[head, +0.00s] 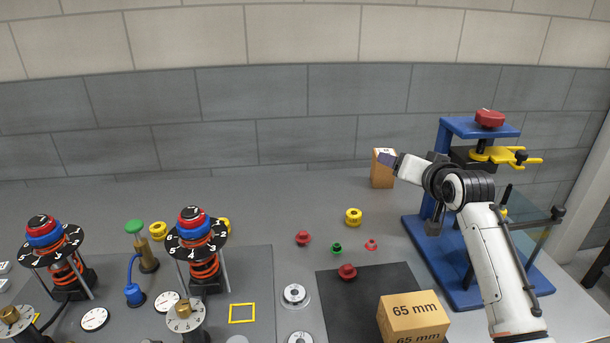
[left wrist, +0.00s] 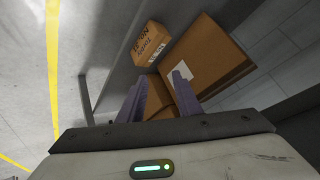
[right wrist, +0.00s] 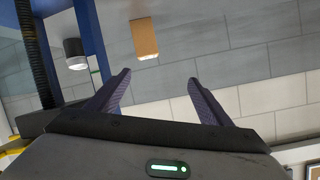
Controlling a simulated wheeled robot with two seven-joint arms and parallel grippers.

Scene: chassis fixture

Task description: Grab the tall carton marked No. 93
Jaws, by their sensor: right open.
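A tall brown carton (head: 382,175) stands at the back of the table, left of the blue press; its number is not legible. My right gripper (head: 387,158) is in front of its upper part in the head view. The right wrist view shows a carton (right wrist: 145,38) beyond the open, empty fingers (right wrist: 158,80), with a clear gap. In the left wrist view, my left gripper (left wrist: 160,76) is open. Brown cartons show beyond its fingers: a small one (left wrist: 150,43) with print that seems to read "No. 31", and a large one (left wrist: 215,60) with a white label.
A blue press (head: 455,127) with a red knob stands right of the tall carton. A "65 mm" box (head: 412,315) sits at the front on a dark mat (head: 335,295). Small red, green and yellow parts lie mid-table. Spring fixtures (head: 200,250) stand at left.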

